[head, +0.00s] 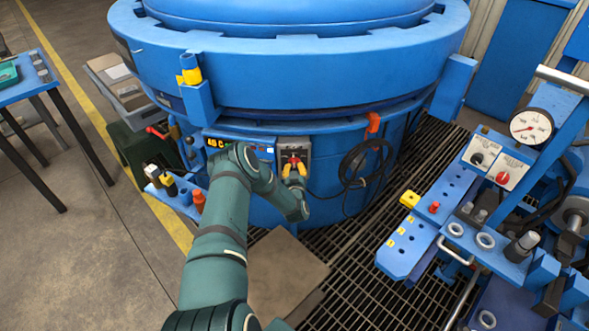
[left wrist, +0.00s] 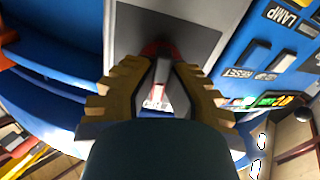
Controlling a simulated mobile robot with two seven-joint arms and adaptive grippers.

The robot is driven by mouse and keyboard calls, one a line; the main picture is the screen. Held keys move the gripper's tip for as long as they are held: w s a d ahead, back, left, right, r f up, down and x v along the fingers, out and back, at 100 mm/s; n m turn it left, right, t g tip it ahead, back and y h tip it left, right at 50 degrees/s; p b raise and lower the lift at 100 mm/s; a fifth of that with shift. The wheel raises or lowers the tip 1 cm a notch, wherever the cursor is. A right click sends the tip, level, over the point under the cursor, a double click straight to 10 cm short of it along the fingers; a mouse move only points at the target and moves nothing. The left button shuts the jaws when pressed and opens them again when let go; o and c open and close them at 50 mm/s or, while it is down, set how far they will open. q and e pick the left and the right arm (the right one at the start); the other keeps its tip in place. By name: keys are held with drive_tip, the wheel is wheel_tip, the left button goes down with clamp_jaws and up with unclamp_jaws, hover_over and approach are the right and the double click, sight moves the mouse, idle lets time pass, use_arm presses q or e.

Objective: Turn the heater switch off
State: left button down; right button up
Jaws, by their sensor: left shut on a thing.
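The heater switch is a grey box (head: 293,146) with a red handle (head: 293,159) on the front of the blue furnace (head: 290,70). My left gripper (head: 294,168), with yellow fingertips, is at the handle and shut on it. In the left wrist view the gripper (left wrist: 160,92) has its toothed yellow fingers on either side of the red handle (left wrist: 153,48), in front of the grey switch plate (left wrist: 195,38). The fingers hide part of the handle, so I cannot read its position. My right gripper is not in view.
A lit display panel (head: 215,143) is left of the switch; buttons marked LAMP and RESET (left wrist: 238,73) show in the left wrist view. A black cable coil (head: 362,165) hangs to the right. A blue stand with a gauge (head: 531,126) is at right, above floor grating (head: 350,262).

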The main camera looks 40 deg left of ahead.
use_arm(q)
drive_tip(key=n, duration=0.4)
drive_tip(key=shift+r, duration=0.1)
drive_tip(key=shift+n, duration=2.4)
drive_tip(key=shift+w, duration=0.1)
drive_tip(key=c, duration=1)
unclamp_jaws()
drive_tip(key=shift+d, duration=0.1)
drive_tip(key=v, duration=1.2)
